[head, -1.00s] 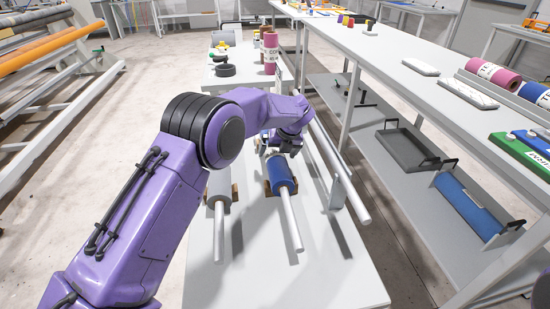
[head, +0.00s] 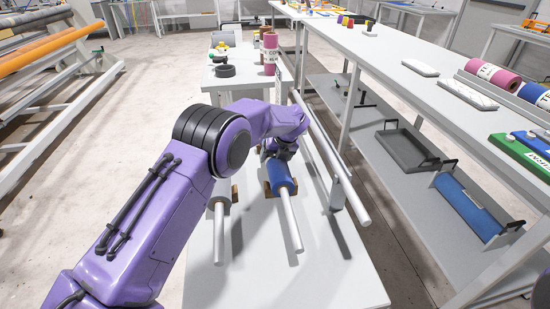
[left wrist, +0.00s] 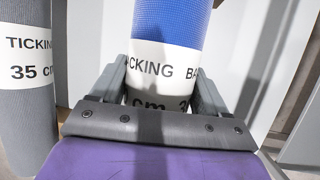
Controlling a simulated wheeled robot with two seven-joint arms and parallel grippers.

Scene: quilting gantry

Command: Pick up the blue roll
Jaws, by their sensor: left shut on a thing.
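The blue roll (head: 282,178) lies on a pale rod in wooden cradles on the low white table. It also shows in the left wrist view (left wrist: 168,22), with a white printed label band around it. The lower part of the label is hidden behind my gripper. My right gripper is not in view.
A grey roll (head: 219,190) marked "TICKING 35 cm" lies close to the left of the blue roll. A long metal bar (head: 330,155) runs along the right of the table. Another blue roll (head: 465,203) is on the lower shelf at right.

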